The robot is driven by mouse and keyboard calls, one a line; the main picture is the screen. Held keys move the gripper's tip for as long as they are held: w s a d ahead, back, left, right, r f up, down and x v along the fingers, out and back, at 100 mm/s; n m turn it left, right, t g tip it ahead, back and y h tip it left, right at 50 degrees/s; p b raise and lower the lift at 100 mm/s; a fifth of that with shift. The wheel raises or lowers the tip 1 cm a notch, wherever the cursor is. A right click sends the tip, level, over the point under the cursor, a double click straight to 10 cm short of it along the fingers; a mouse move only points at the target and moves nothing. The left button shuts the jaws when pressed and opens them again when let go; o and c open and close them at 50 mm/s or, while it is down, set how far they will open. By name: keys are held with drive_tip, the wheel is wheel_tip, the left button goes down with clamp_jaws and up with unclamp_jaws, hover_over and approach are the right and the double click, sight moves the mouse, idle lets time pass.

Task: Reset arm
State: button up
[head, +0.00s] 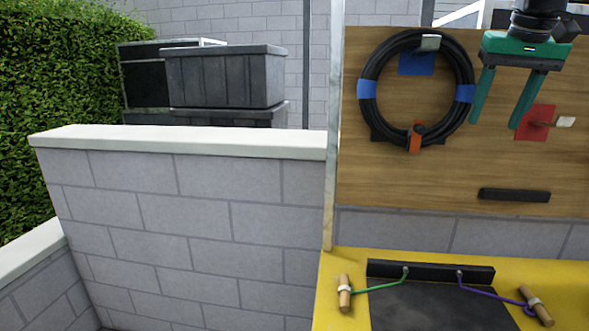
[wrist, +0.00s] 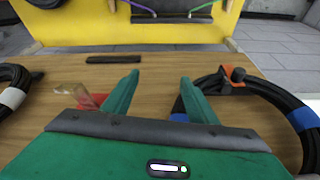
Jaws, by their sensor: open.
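My gripper (head: 498,108) is at the upper right of the head view, in front of the wooden board (head: 400,185). Its two green fingers point down, spread apart with nothing between them. It also shows in the wrist view (wrist: 158,90), again with the fingers apart and empty. A coiled black cable (head: 366,70) with blue bands and an orange clip hangs on the board, left of my gripper in the head view. A red square (head: 536,112) with a peg sits on the board just right of the fingers, partly behind them.
A black bar (head: 514,195) is on the board below my gripper. A yellow surface (head: 335,280) below holds a dark panel (head: 430,305) and wooden handles (head: 345,293) on green and purple cords. A block wall (head: 190,220), dark bins (head: 225,78) and a hedge (head: 50,100) stand left.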

drive_tip(key=s+f+m+g, duration=0.1)
drive_tip(key=s+f, duration=0.8)
drive_tip(key=f, duration=0.2)
drive_tip(key=s+f+m+g, duration=0.1)
drive_tip(key=s+f, duration=0.9)
drive_tip(key=f, duration=0.1)
drive_tip(key=s+f+g+y, duration=0.1)
drive_tip(key=s+f, duration=0.9)
drive_tip(key=f, duration=0.2)
drive_tip(key=shift+a+f+m+g, duration=0.1)
drive_tip(key=shift+a+m+g, duration=0.15)
drive_tip(key=shift+m+g, duration=0.15)
drive_tip(key=shift+w+f, duration=0.25)
drive_tip(key=shift+w, duration=0.35)
